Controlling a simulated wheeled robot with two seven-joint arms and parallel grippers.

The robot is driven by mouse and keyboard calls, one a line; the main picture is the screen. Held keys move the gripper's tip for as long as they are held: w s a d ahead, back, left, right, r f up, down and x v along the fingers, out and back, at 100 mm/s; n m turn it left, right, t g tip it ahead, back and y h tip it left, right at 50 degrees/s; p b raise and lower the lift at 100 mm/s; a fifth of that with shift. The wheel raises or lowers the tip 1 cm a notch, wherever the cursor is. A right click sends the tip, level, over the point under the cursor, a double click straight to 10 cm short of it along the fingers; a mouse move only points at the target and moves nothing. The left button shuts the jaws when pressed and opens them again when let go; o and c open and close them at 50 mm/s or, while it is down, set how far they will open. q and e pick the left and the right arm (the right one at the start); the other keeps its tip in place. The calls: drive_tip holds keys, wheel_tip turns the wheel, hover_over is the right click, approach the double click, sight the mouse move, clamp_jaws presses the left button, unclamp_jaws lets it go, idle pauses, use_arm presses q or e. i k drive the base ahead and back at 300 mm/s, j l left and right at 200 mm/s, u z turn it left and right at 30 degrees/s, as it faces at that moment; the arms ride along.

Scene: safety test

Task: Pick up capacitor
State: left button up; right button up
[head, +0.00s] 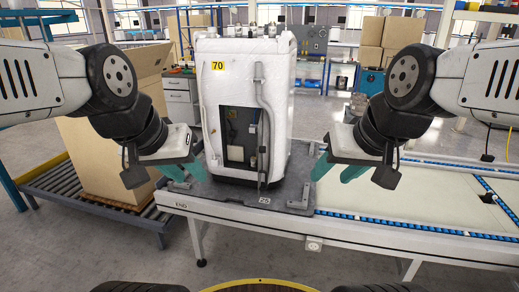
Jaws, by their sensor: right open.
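A tall white unit (222,90) with a yellow "70" label stands upright on a dark plate (290,202) at the conveyor's end. Its front has a dark rectangular opening (235,150) with small parts inside. I cannot tell which of these parts, if any, is the capacitor. My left gripper (184,176) has teal fingers spread apart, empty, at the left of the unit. My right gripper (339,172) is open and empty at the right of the unit. Neither visibly touches it.
A conveyor (420,190) with blue side rollers runs to the right. A large cardboard box (105,150) stands on a roller stand (45,190) at the left. A grey pipe (264,110) runs down the unit's front. Stacked boxes (385,38) are in the background.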

sight(254, 161)
drive_tip(key=l+u, duration=0.25)
drive_tip(key=l, duration=0.3)
drive_tip(key=i+l+u, duration=0.1)
drive_tip(key=l+u, duration=0.15)
drive_tip(key=l, duration=0.35)
drive_tip(key=j+z, duration=0.15)
drive_tip(key=j, duration=0.25)
drive_tip(key=k+j+z, duration=0.15)
drive_tip(key=j, duration=0.3)
drive_tip(key=j+z, duration=0.2)
drive_tip(key=j, duration=0.2)
drive_tip(key=i+j+z, duration=0.1)
drive_tip(key=j, duration=0.25)
drive_tip(key=i+j+z, duration=0.1)
drive_tip(key=i+j, duration=0.4)
drive_tip(key=j, duration=0.2)
drive_tip(key=i+j+z, duration=0.15)
drive_tip(key=j, duration=0.25)
drive_tip(key=i+j+z, duration=0.1)
drive_tip(key=i+j, duration=0.15)
drive_tip(key=i+j+z, duration=0.1)
drive_tip(key=j, duration=0.4)
